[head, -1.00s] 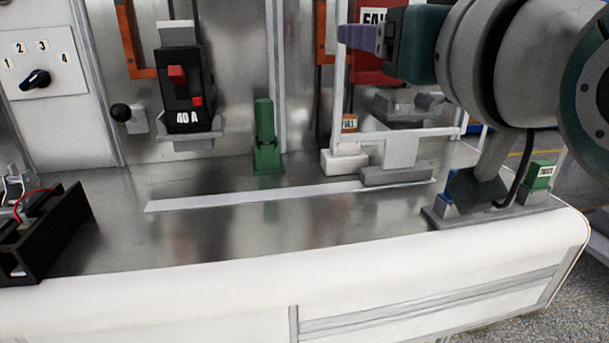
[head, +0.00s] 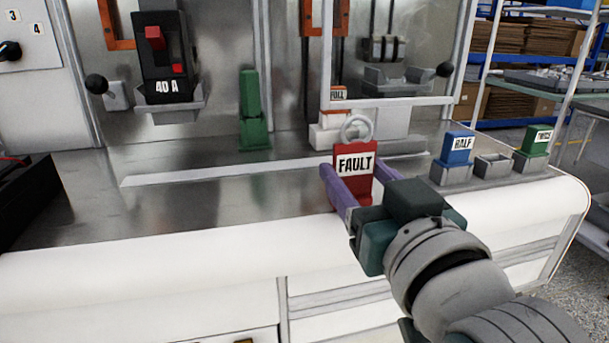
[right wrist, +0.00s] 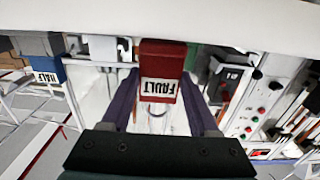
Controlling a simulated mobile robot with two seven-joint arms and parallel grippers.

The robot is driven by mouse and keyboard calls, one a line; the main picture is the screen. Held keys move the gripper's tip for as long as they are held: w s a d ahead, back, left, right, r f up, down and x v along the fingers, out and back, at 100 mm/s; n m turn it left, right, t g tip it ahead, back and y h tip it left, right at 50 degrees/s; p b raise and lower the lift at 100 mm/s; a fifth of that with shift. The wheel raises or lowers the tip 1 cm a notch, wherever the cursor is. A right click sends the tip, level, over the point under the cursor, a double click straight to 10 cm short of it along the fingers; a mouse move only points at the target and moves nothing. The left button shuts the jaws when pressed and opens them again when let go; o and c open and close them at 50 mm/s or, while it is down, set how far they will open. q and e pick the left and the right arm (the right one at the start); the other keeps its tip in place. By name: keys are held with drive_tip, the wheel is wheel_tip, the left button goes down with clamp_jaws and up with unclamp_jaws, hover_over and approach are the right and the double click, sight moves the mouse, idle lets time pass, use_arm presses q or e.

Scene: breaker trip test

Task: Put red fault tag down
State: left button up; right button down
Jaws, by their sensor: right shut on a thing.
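The red fault tag (head: 354,182), with a white FAULT label and a pale ring on top, is upright at the front of the steel bench in the head view. My right gripper (head: 352,186) is shut on it, with a purple finger at each side. In the right wrist view the tag (right wrist: 163,58) shows upside down between the fingers of my right gripper (right wrist: 161,92). I cannot tell whether its lower edge touches the bench. My left gripper is not in view.
Right of the tag stand a blue HALF tag (head: 458,146), an empty grey holder (head: 493,166) and a green tag (head: 534,140). A white frame (head: 400,105) stands behind it. A 40 A breaker (head: 163,60) is at left.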

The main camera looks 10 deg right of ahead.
drive_tip(key=shift+f, duration=0.2)
drive_tip(key=c, duration=0.6)
unclamp_jaws()
drive_tip(key=shift+f, duration=0.1)
drive_tip(key=o, duration=0.5)
drive_tip(key=shift+c, duration=0.2)
